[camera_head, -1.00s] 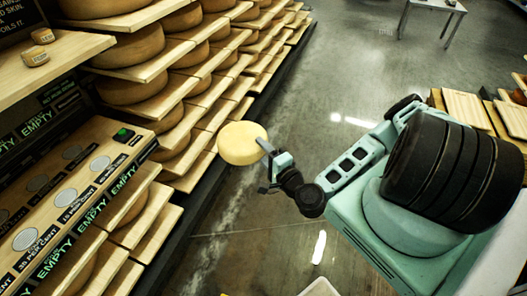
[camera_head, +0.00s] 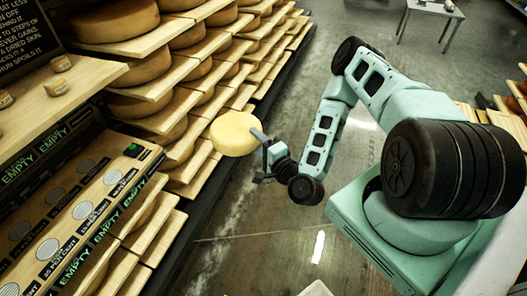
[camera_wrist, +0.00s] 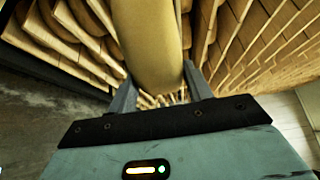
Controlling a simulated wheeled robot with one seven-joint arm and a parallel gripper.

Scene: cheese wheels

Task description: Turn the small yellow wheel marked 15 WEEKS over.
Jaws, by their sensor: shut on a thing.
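A small yellow cheese wheel (camera_head: 237,133) is held in the air in front of the shelves, its broad face turned up toward the head camera. No marking on it can be read. My gripper (camera_head: 262,137) is shut on the wheel's near right edge. In the wrist view the wheel (camera_wrist: 150,45) stands between the two fingers (camera_wrist: 155,90) and fills the upper middle of the picture. The far side of the wheel is hidden.
Shelves of large cheese wheels (camera_head: 142,68) run along the left. A counter with round spots and EMPTY labels (camera_head: 68,215) stands at the lower left. Grey floor (camera_head: 225,250) is clear below the gripper. A table (camera_head: 430,8) stands far back.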

